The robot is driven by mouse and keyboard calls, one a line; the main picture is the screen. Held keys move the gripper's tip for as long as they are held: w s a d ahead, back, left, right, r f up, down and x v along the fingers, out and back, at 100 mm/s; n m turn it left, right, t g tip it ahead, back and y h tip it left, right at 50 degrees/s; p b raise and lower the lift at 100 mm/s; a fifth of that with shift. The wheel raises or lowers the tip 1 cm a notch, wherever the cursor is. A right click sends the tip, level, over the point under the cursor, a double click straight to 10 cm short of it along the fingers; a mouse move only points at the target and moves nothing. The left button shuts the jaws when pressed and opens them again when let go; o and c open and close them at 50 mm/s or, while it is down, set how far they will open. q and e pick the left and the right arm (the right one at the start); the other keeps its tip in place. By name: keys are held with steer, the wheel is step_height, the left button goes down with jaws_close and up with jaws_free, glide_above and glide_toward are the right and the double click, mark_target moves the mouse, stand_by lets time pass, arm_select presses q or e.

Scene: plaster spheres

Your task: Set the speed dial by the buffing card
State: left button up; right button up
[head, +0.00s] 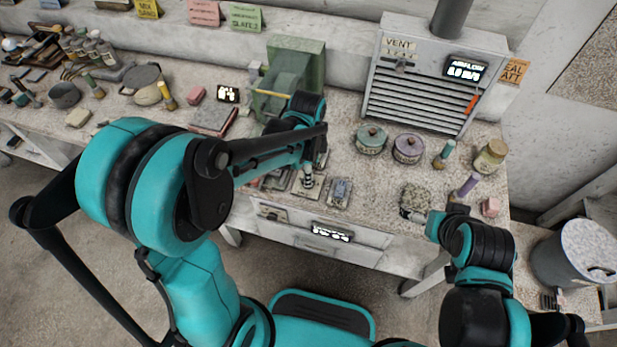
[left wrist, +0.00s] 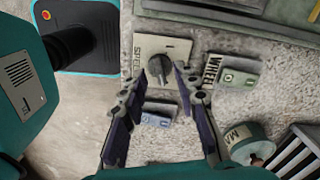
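The speed dial (left wrist: 166,72) is a dark grey knob on a pale plate lettered SPEED, in the left wrist view. The plate also shows on the bench's front part in the head view (head: 307,184). My left gripper (left wrist: 168,66) is open, its two fingertips at either side of the knob's near part; I cannot tell whether they touch it. In the head view its arm partly hides it. My right gripper (head: 410,213) is low at the bench's front right, beside a rough speckled lump; its fingers are too small to read. No card is legible as the buffing card.
A green machine (head: 297,65) stands behind my left gripper. A WHEEL label (left wrist: 211,70) and small switch boxes lie near the dial. Lidded pots (head: 370,140) and a vent cabinet (head: 425,80) stand right.

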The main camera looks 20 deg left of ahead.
arm_select(q)
steer(key=shift+f, duration=0.8)
jaws_close()
